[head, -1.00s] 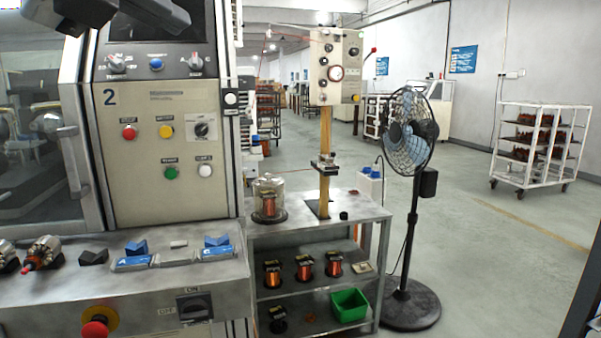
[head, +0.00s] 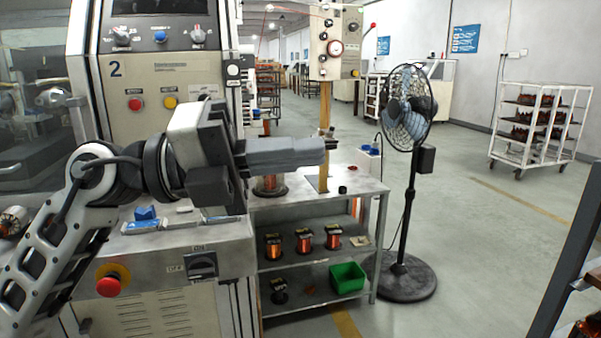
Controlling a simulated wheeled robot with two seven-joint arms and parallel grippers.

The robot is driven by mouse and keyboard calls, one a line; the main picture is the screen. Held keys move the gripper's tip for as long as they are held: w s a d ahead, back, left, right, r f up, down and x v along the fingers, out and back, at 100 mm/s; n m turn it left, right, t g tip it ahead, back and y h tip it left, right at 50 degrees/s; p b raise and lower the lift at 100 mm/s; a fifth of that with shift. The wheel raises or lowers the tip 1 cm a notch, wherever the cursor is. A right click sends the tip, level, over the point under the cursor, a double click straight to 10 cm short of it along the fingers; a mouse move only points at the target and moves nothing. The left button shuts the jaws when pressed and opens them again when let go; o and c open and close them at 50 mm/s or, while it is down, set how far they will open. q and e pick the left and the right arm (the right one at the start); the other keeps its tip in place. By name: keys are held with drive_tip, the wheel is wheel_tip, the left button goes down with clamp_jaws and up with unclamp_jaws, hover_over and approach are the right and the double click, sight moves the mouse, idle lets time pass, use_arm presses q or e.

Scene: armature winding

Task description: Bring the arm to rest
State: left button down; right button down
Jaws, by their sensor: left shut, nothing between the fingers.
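My left arm comes in from the left in the head view and reaches across the front of the winding machine. My left gripper (head: 331,145) points to the right, with its fingers shut and nothing between them. Its tip is in front of the wooden post above the steel shelf table (head: 345,184). My right gripper is not in view.
The machine (head: 155,75) has a red stop knob (head: 109,285) at its front. A standing fan (head: 409,105) is right of the table. Copper spools (head: 304,240) and a green bin (head: 347,278) are on the lower shelves. A white rack cart (head: 541,125) stands at right; open floor lies between.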

use_arm(q)
drive_tip(key=w+a+f+n+t+y+b, duration=0.1)
drive_tip(key=w+a+f+n+t+y, duration=0.2)
drive_tip(key=f+n+t, duration=0.5)
drive_tip(key=a+f+n+t+y, duration=0.45)
drive_tip(key=f+n, duration=0.45)
drive_tip(key=n, duration=0.4)
drive_tip(key=w+a+f+n+t+y+b, duration=0.1)
drive_tip(key=w+a+f+n+t+y, duration=0.15)
drive_tip(key=f+n+t, duration=0.6)
drive_tip(key=s+a+f+n+g+y, duration=0.1)
drive_tip(key=s+f+n+g+y, duration=0.1)
drive_tip(key=s+f, duration=0.3)
drive_tip(key=s+a+f+n+g+y, duration=0.1)
drive_tip(key=s+f+g, duration=0.4)
drive_tip(key=f, duration=0.6)
drive_tip(key=s+a+f+n+g+y, duration=0.1)
drive_tip(key=s+f+n+g, duration=0.3)
drive_tip(key=f, duration=0.5)
drive_tip(key=shift+s+n+y, duration=0.55)
drive_tip(key=shift+s+y, duration=0.35)
drive_tip(key=shift+s, duration=0.15)
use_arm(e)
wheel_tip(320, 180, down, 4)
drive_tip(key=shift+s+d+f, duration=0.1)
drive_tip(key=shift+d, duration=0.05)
use_arm(q)
drive_tip(key=shift+a, duration=0.1)
